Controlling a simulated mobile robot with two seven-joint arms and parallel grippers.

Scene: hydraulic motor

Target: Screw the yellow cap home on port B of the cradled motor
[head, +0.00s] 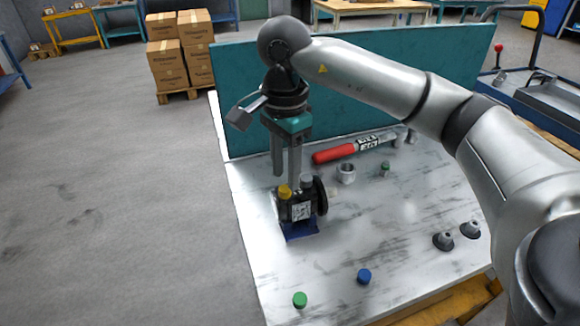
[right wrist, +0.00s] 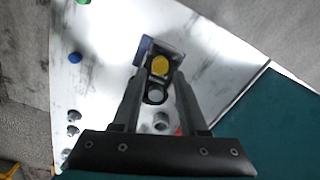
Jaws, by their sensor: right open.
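The dark motor (head: 299,210) sits in a blue cradle (head: 300,231) on the worktable. The yellow cap (head: 284,191) is on top of the motor at its left side; how far it is threaded cannot be told. A grey fitting (head: 306,180) is beside it on the motor top. My right gripper (head: 286,172) points down, open and empty, with its fingertips just above the yellow cap. In the right wrist view the yellow cap (right wrist: 160,66) shows between and beyond the open fingers (right wrist: 160,90). My left gripper is not in view. Port lettering is unreadable.
Loose on the table are a green cap (head: 300,300), a blue cap (head: 364,276), two grey cone-shaped parts (head: 443,241), a metal nut-like fitting (head: 346,173) and a small green-topped part (head: 385,169). A red-handled tool (head: 335,154) lies near the teal back panel (head: 400,80). The front table is mostly clear.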

